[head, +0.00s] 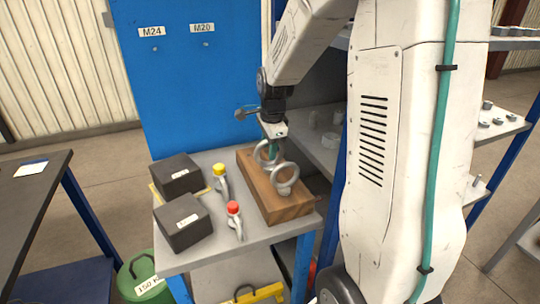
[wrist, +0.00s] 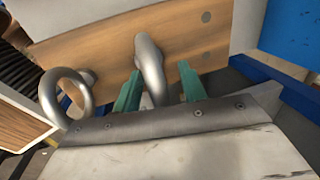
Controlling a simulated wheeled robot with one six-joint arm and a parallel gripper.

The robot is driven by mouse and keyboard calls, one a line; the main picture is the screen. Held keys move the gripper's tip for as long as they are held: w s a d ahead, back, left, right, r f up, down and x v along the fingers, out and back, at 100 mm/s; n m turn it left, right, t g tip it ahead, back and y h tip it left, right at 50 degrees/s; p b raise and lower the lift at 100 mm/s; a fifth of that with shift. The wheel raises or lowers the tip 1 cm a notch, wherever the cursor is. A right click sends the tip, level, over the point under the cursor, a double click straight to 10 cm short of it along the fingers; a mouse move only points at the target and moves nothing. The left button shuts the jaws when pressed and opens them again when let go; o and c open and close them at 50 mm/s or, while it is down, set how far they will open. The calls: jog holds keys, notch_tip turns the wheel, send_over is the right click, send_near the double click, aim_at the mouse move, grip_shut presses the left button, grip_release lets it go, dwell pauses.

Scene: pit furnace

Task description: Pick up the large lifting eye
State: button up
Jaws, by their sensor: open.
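Two grey metal lifting eyes stand on a wooden block (head: 262,188). The far lifting eye (head: 261,156) is at my gripper (head: 271,148); the near lifting eye (head: 286,181) is clear of it. In the wrist view my gripper (wrist: 160,78) has its teal fingers apart, with one lifting eye (wrist: 151,62) between them, seen nearly edge-on. I cannot tell whether the fingers touch it. The other lifting eye (wrist: 65,95) is left of the fingers, its ring facing the camera. I cannot tell for certain which eye is larger. The gripper is open.
The block sits on a grey table (head: 262,236) with two dark boxes (head: 184,222) and two small metal fittings, one yellow-topped (head: 219,171) and one red-topped (head: 233,207). A blue panel (head: 180,100) labelled M24 and M20 stands behind. Shelves are close on the right.

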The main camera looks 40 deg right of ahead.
grip_shut()
jog(key=shift+r, duration=0.2)
